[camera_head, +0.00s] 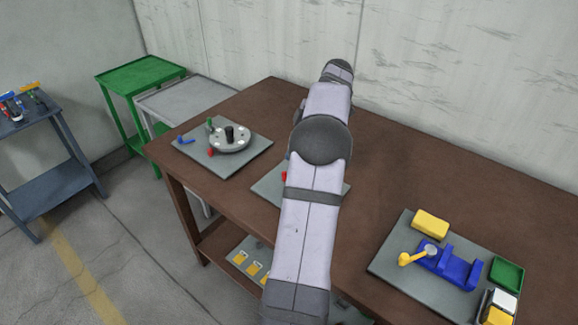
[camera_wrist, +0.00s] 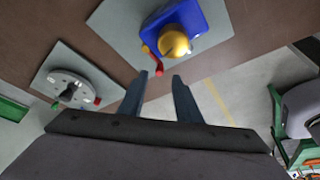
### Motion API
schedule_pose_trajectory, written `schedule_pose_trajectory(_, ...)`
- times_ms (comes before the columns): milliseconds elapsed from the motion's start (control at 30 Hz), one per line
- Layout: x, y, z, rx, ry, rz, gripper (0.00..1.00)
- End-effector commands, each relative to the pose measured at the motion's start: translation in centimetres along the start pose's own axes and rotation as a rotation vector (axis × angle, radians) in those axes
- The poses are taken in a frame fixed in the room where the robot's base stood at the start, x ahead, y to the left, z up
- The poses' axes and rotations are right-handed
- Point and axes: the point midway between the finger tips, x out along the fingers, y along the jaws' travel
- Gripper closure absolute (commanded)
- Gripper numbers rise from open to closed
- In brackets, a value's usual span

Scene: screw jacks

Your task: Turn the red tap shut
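The red tap (camera_wrist: 153,60) shows in the wrist view as a small red lever at the lower edge of a blue block (camera_wrist: 198,16) with a yellow rounded part (camera_wrist: 174,42). These sit on a grey board (camera_wrist: 120,22). In the head view only a bit of red (camera_head: 284,177) shows on the middle grey board (camera_head: 266,188); my arm hides the rest. My gripper (camera_wrist: 160,75) is open and empty in the wrist view. Its fingertips appear just below the lever's end; I cannot tell the gap in depth. The head view does not show my gripper.
A left board (camera_head: 242,160) carries a round grey disc (camera_head: 229,141) with small coloured handles. A right board (camera_head: 393,262) carries a blue vice-like piece (camera_head: 452,266), a yellow block (camera_head: 430,223) and a green tray (camera_head: 507,274). The brown table (camera_head: 400,180) is bare between the boards.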

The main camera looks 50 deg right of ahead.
Motion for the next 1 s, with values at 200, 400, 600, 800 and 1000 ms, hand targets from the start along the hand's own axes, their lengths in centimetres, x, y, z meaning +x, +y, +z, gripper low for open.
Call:
schedule_pose_trajectory(200,-2.1,0.0,0.0,0.0,-0.001,0.001,0.69)
schedule_pose_trajectory(400,-2.6,0.0,0.0,0.001,-0.001,0.0,0.69)
schedule_pose_trajectory(600,-2.6,0.0,0.0,0.0,0.0,0.0,0.69)
schedule_pose_trajectory(800,-2.5,0.0,-0.1,0.001,-0.001,-0.002,0.69)
schedule_pose_trajectory(1000,-1.2,-0.6,-3.2,0.062,-0.027,-0.026,0.69)
